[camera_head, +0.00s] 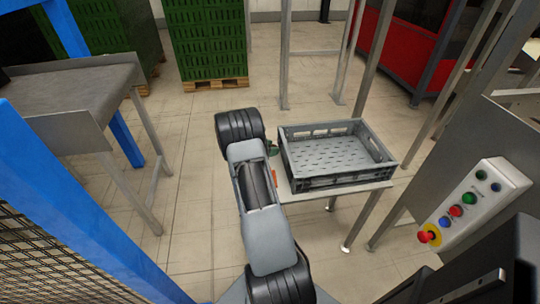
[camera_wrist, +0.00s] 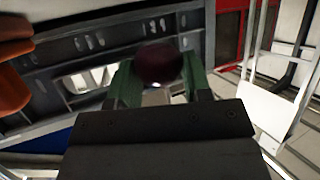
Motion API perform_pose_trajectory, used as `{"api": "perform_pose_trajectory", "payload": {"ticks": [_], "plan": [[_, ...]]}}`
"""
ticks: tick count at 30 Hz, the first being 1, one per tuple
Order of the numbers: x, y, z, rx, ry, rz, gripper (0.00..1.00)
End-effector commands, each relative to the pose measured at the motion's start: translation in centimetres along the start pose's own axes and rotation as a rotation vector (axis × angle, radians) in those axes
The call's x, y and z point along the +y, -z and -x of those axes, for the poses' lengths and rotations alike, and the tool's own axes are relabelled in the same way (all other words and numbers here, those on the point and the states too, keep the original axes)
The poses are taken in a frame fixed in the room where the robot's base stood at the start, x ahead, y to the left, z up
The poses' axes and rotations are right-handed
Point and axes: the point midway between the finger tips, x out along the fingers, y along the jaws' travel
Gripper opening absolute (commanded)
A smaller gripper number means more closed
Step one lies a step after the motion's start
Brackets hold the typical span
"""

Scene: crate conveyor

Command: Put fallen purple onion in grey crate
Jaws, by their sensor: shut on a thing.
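A dark purple onion (camera_wrist: 158,62) is held between the two green fingers of my gripper (camera_wrist: 160,78) in the wrist view. The grey crate (camera_head: 335,180) stands on a small metal stand in the head view, its slotted floor bare. Its slotted wall (camera_wrist: 75,50) also shows in the wrist view, behind and to the left of the onion. In the head view only a bit of my green gripper (camera_head: 272,148) shows, beside the crate's left wall. My arm hides the rest, and the onion is not visible there.
A control box (camera_head: 468,205) with buttons is at the right. Metal posts rise behind and right of the crate. A grey metal table (camera_head: 75,90) stands at the left, and green stacked crates (camera_head: 207,40) are at the back. Tiled floor is open between them.

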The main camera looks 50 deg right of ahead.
Motion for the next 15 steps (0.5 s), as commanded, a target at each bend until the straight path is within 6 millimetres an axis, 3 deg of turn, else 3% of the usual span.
{"api": "perform_pose_trajectory", "payload": {"ticks": [9,15], "plan": [[-0.4,-3.2,-1.4,-0.001,0.000,0.002,0.22],[-0.4,-3.3,-1.5,0.000,0.001,0.000,0.22]]}}
